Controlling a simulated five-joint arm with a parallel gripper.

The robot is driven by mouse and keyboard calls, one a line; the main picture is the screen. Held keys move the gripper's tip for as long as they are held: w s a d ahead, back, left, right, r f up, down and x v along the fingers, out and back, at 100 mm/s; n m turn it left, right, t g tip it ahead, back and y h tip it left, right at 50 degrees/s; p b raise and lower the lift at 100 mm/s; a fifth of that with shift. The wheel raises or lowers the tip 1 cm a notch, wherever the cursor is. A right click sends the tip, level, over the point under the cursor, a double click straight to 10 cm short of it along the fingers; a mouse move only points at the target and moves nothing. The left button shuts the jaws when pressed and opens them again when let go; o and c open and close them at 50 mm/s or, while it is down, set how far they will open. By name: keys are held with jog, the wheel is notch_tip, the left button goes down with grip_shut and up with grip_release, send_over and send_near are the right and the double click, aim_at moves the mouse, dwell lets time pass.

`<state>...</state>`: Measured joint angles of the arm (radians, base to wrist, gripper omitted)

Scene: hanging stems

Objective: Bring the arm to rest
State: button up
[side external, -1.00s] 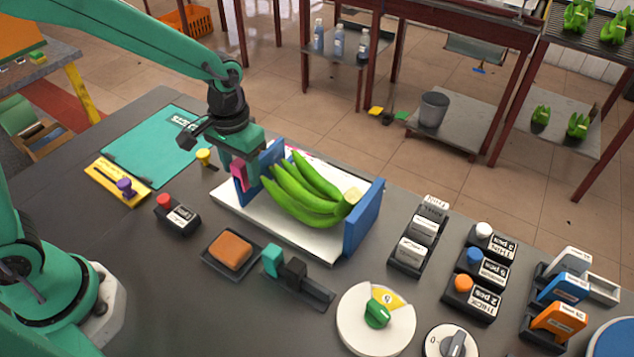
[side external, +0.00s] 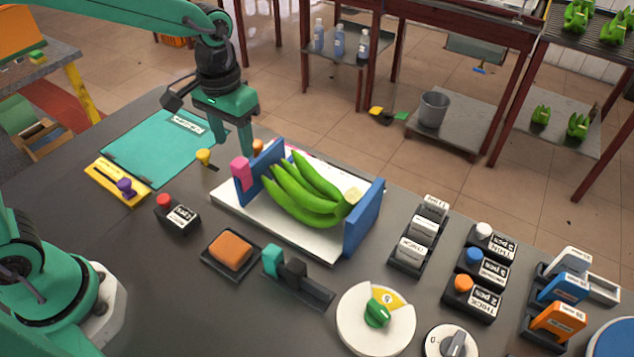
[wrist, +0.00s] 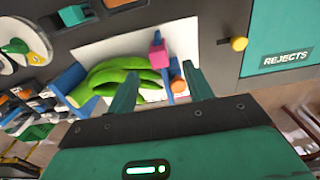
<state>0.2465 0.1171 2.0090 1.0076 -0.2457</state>
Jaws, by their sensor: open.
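My gripper (side external: 231,146) is raised beside the left blue wall of the white tray, its fingers pointing down. It is open and empty. In the wrist view its two teal fingers (wrist: 158,90) stand apart, with the pink block (wrist: 158,52) and blue wall seen between and beyond them. A green banana bunch (side external: 305,191) lies on the white tray (side external: 330,240) between the two blue walls. The bunch also shows in the wrist view (wrist: 108,82), partly hidden by a finger. The pink block (side external: 241,171) sits at the left wall, and an orange knob (side external: 258,147) shows behind it.
A teal rejects mat (side external: 150,150) lies at the left, with a yellow knob (side external: 203,156) beside it. A black box with a red button (side external: 177,213), an orange sponge (side external: 231,249), a white dial (side external: 375,318) and several labelled switches stand in front and right. Space above the table is clear.

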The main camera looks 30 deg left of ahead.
jog(key=s+a+r+t, duration=0.2)
jog(key=s+a+r, duration=0.2)
jog(key=s, duration=0.3)
jog(key=s+a+r+t, duration=0.3)
jog(key=s+a+r, duration=0.1)
jog(key=s, duration=0.3)
jog(key=shift+a+t, duration=0.3)
jog(key=shift+a, duration=0.25)
dwell(0.7)
